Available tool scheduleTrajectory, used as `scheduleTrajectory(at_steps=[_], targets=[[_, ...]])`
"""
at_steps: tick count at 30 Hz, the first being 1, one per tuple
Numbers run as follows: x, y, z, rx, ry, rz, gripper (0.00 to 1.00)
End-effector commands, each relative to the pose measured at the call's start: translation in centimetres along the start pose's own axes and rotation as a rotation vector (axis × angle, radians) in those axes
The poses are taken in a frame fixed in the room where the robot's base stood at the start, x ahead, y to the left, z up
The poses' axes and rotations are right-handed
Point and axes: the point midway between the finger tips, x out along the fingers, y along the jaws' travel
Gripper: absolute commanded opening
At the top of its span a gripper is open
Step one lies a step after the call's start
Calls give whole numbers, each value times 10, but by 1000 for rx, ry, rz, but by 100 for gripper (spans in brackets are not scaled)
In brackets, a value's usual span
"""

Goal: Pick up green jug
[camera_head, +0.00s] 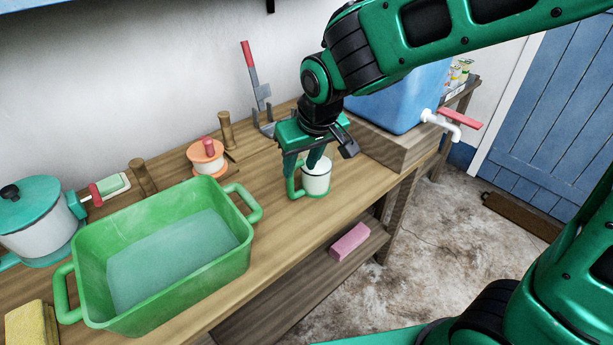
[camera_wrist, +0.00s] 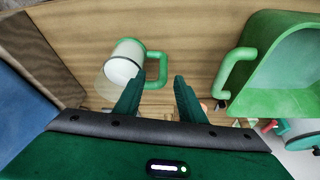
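The green jug (camera_head: 318,180) is a small white cup with a green handle and green base rim, upright on the wooden bench. The wrist view shows its white body (camera_wrist: 121,62) at upper left and its handle (camera_wrist: 164,68) pointing right. My gripper (camera_head: 304,164) points down just above the jug on its handle side. In the wrist view its two fingers (camera_wrist: 159,84) are spread, with the handle appearing between and just beyond the tips. I cannot tell whether a finger touches the jug. Nothing is held.
A green basin (camera_head: 244,262) of water stands to the left. A blue tank (camera_head: 400,102) with a white tap (camera_head: 441,124) sits behind right. A teal-lidded pot (camera_head: 38,232), a yellow sponge (camera_head: 31,325) and an orange-and-white container (camera_head: 206,158) are also on the bench. A pink block (camera_head: 349,242) lies on the lower shelf.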

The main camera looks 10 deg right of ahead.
Motion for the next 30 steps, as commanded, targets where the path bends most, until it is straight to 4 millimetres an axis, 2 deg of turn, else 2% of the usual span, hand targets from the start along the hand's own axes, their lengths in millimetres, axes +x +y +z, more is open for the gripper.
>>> scheduleTrajectory(at_steps=[3,9,19,27,30], targets=[[12,-9,-2,-13,2,-8,36],[40,-9,-2,-12,2,-7,36],[62,-9,-2,-12,2,-7,36],[98,-9,-2,-12,0,-7,36],[106,-9,-2,-12,3,-7,36]])
